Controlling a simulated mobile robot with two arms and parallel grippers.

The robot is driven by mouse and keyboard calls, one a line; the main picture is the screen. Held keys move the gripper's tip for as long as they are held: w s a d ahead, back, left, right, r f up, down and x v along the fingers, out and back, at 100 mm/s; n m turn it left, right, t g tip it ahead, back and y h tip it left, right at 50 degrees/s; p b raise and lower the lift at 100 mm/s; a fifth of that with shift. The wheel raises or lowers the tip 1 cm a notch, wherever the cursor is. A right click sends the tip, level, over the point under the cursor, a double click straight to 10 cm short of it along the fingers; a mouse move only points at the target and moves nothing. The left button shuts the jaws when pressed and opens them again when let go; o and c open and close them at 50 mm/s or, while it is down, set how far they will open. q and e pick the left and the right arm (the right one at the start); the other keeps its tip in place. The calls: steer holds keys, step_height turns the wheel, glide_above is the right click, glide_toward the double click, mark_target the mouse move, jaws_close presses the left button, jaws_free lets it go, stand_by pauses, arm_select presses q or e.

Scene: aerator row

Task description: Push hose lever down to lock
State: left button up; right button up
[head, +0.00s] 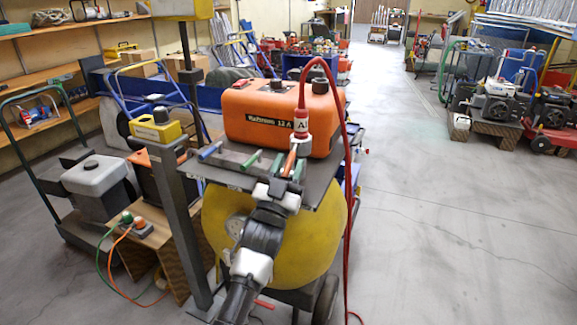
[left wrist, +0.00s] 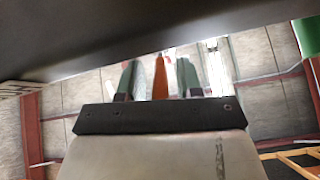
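The red hose (head: 346,180) loops up and over, then down into a red-and-white coupling marked A1 (head: 301,124) in front of the orange machine (head: 262,118). An orange-brown lever (head: 290,160) sticks out towards me below that coupling. My left gripper (head: 287,168) is at this lever, with one green-grey finger on each side. In the left wrist view the lever (left wrist: 160,78) stands between the two separated fingers (left wrist: 157,80), with a gap visible on both sides. The gripper is open. The lever's base is partly hidden, and its exact angle is unclear. My right gripper is out of view.
A blue lever (head: 210,151) and a green lever (head: 250,160) lie left of my gripper on the grey plate (head: 226,174), above a yellow tank (head: 305,245). A grey post (head: 178,215) stands to the left. Open floor (head: 450,230) lies to the right.

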arm_select(q)
steer(key=shift+o, duration=0.3)
steer(key=shift+s+a+f, duration=0.1)
steer(key=shift+s+f, duration=0.2)
steer(key=v, duration=1)
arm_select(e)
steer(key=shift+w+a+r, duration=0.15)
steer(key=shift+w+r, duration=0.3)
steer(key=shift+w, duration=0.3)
